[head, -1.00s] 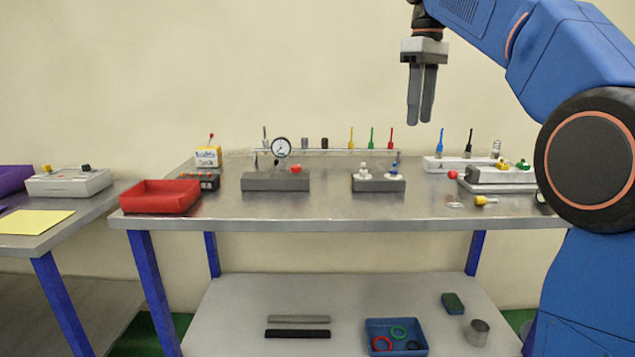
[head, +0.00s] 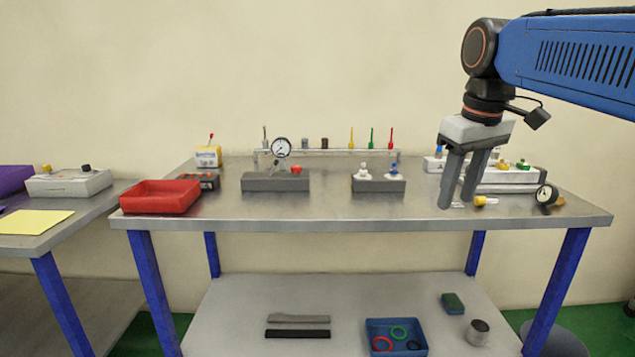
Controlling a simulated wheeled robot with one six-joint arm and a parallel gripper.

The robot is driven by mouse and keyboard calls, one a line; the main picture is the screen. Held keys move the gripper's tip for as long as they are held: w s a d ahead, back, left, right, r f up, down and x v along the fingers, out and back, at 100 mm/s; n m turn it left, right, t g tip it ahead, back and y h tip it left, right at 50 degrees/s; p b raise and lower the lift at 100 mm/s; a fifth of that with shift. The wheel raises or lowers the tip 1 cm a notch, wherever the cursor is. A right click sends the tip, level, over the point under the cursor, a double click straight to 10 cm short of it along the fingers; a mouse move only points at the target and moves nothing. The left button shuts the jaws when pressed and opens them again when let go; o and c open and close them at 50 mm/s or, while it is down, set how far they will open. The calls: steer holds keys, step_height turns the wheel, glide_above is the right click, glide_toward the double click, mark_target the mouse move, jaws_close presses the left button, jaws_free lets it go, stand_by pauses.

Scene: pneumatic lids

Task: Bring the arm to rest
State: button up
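My gripper (head: 456,204) hangs from my blue arm (head: 575,60) at the upper right in the head view. Its two grey fingers point down and slightly left, with a gap between them. They look open, and nothing shows held between them. The fingers appear in front of the right part of the metal table (head: 330,212) and partly cover the things behind them. I cannot tell exactly how high the fingertips are above the table top.
Behind the gripper lie a grey block (head: 515,186), a yellow-capped piece (head: 482,201) and a round gauge (head: 547,195). A red tray (head: 160,208) stands at the left. A grey fixture (head: 378,186) is mid-table. A blue bin (head: 374,328) sits on the lower shelf.

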steer(key=s+d+f+m+t, duration=0.1)
steer(key=s+f+m, duration=0.1)
steer(key=s+f, duration=0.7)
steer(key=s+d+f+m+t, duration=0.1)
steer(key=s+f+m, duration=0.1)
steer(key=s+f, duration=0.7)
step_height(320, 180, down, 8)
steer(key=shift+d+r+m, duration=0.15)
steer(key=shift+d+m, duration=0.05)
steer(key=shift+m, duration=0.1)
steer(key=shift+w+r, duration=0.1)
